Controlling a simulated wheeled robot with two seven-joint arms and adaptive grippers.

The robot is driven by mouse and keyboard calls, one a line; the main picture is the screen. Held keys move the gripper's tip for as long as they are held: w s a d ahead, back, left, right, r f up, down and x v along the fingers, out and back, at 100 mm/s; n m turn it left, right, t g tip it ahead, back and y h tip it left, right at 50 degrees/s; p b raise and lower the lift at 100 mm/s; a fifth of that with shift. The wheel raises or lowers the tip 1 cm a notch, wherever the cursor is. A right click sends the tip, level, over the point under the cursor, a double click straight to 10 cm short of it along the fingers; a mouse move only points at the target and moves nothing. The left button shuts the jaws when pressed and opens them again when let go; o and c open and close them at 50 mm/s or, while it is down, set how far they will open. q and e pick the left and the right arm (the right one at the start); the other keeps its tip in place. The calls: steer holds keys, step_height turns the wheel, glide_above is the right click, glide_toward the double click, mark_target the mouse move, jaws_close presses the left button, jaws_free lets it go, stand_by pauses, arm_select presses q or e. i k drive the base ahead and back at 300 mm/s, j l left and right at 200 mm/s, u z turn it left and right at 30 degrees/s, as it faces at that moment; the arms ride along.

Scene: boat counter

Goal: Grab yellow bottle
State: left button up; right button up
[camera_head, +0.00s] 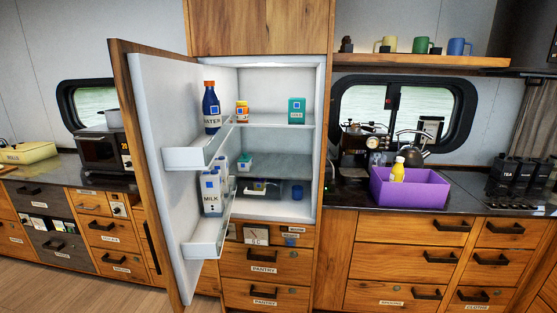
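The yellow bottle (397,171) stands upright with a white cap at its top. It is in the purple box (420,194) on the dark counter, right of the open fridge. Its lower part is hidden by the box's front wall. Neither of my grippers is in view.
The fridge (272,141) stands open, its door (152,190) swung out to the left with bottles and cartons on its shelves. A coffee machine (356,145) and a kettle (413,150) stand behind the box. Black canisters (510,176) stand at the right. Mugs (421,45) sit on the shelf above.

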mark_target(398, 175)
steer(key=i+j, duration=0.15)
steer(key=j, duration=0.3)
steer(key=i+j, duration=0.1)
steer(key=j, duration=0.3)
steer(key=i+j+z, duration=0.1)
steer(key=j, duration=0.35)
steer(key=i+j, duration=0.15)
steer(key=j, duration=0.3)
steer(key=i+j, duration=0.1)
steer(key=j, duration=0.35)
steer(key=z, duration=1.4)
steer(key=i+l+u, duration=0.1)
steer(key=i+l, duration=0.1)
steer(key=i, duration=0.1)
